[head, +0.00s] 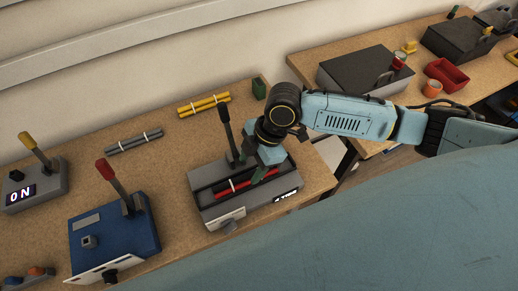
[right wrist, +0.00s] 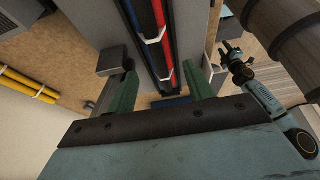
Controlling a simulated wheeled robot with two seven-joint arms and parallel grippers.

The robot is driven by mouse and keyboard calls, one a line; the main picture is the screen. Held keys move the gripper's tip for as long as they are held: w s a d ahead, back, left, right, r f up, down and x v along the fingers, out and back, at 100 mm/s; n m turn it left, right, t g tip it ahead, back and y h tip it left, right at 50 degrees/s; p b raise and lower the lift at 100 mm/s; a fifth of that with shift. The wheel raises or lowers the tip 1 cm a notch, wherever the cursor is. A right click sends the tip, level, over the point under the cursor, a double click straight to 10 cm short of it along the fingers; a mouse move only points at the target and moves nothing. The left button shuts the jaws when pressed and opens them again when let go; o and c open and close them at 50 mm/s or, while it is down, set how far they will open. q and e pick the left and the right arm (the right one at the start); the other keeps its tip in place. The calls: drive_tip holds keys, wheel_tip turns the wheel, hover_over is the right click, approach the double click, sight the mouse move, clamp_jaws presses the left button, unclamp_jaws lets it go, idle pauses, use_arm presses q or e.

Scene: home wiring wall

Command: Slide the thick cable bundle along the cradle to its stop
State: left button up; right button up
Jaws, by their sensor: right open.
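The thick cable bundle (head: 246,184) of red, black and blue cables with white ties lies in the grey cradle (head: 208,208) on the bench. It also shows in the right wrist view (right wrist: 163,70), running lengthwise in its channel. My right gripper (head: 256,176) is above the cradle, tilted down and partly hiding the bundle. In the right wrist view its green fingers (right wrist: 164,90) are apart, with the bundle in the gap between them; contact cannot be told. What looks like my left gripper (right wrist: 234,58) is small at the right of that view, away from the cradle; its jaws are unclear.
A dark upright lever (head: 225,125) stands at the cradle's back, close to my right gripper. A blue box (head: 115,235) with a red-knobbed lever is to the left. Grey (head: 134,142) and yellow (head: 204,104) cable bundles lie behind. A second bench (head: 320,58) is at right.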

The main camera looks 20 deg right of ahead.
sight(231, 182)
drive_tip(key=shift+x, duration=1.75)
use_arm(q)
drive_tip(key=shift+s+f, duration=0.2)
drive_tip(key=shift+s, duration=0.1)
use_arm(e)
drive_tip(key=shift+c, duration=0.2)
drive_tip(key=c, duration=1)
drive_tip(key=shift+a+p, duration=0.4)
drive_tip(key=shift+a, duration=0.7)
drive_tip(key=shift+c, duration=0.2)
use_arm(q)
drive_tip(key=shift+s+r, duration=0.35)
drive_tip(key=shift+r, duration=0.45)
use_arm(e)
drive_tip(key=shift+s+a, duration=0.1)
drive_tip(key=shift+a, duration=0.7)
drive_tip(key=o, duration=1.1)
drive_tip(key=shift+a, duration=0.1)
